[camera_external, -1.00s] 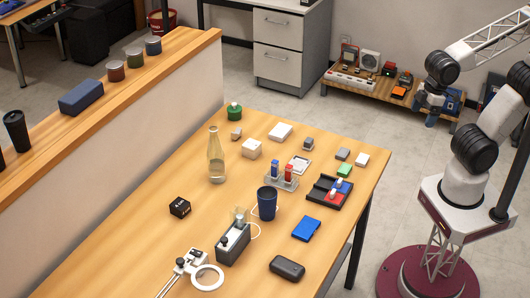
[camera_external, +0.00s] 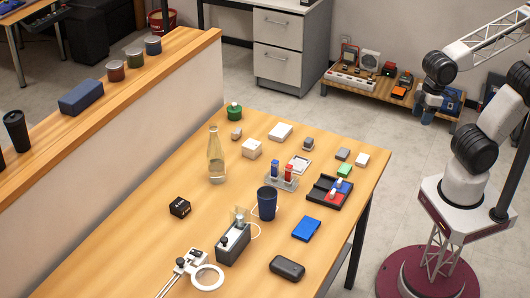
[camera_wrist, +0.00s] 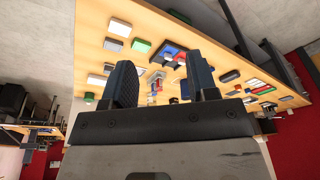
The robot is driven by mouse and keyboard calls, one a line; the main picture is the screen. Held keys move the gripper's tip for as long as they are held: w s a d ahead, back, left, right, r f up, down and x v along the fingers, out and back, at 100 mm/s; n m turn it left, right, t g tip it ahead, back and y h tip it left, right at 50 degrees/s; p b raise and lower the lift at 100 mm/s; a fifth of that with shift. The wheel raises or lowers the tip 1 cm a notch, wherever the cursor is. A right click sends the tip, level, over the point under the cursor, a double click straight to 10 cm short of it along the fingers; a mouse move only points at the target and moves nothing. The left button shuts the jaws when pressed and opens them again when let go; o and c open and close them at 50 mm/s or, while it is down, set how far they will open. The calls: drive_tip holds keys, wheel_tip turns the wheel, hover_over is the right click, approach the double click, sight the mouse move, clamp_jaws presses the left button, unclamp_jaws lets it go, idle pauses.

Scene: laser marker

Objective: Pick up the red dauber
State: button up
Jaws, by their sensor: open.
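A red upright cylinder (camera_external: 288,172), which looks like the red dauber, stands beside a blue one (camera_external: 275,168) in a small pale rack (camera_external: 282,184) on the wooden table. A black tray (camera_external: 324,196) just right of the rack holds red and blue pads with whitish pieces on them. My gripper (camera_external: 428,108) is off the table's right side, well away from the rack. In the wrist view its two dark fingers (camera_wrist: 162,75) are apart with nothing held. The red and blue things are small between them in the distance there, and I cannot clearly tell the dauber.
A dark blue cup (camera_external: 267,204) stands in front of the rack. A glass flask (camera_external: 215,160) stands to the left. A blue box (camera_external: 306,229), a green block (camera_external: 344,170) and several small pale blocks surround the tray. The left part of the table (camera_external: 130,235) is fairly clear.

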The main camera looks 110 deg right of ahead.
drive_tip(key=w+a+f+m+g+y, duration=0.1)
drive_tip(key=w+m+y, duration=0.15)
drive_tip(key=w, duration=0.25)
drive_tip(key=w+a+f+m+y, duration=0.1)
drive_tip(key=w+f+m+y, duration=0.1)
drive_tip(key=w+m, duration=0.3)
drive_tip(key=m+t+y, duration=0.5)
drive_tip(key=m+t, duration=0.3)
drive_tip(key=m, duration=1.1)
approach(289, 171)
drive_tip(key=shift+w+a+f, duration=0.1)
drive_tip(key=shift+w+f, duration=0.55)
drive_tip(key=shift+f, duration=0.05)
drive_tip(key=shift+a, duration=0.1)
drive_tip(key=shift+x, duration=1.25)
drive_tip(key=shift+f, duration=0.1)
drive_tip(key=shift+x, duration=2.55)
drive_tip(key=shift+f, duration=0.1)
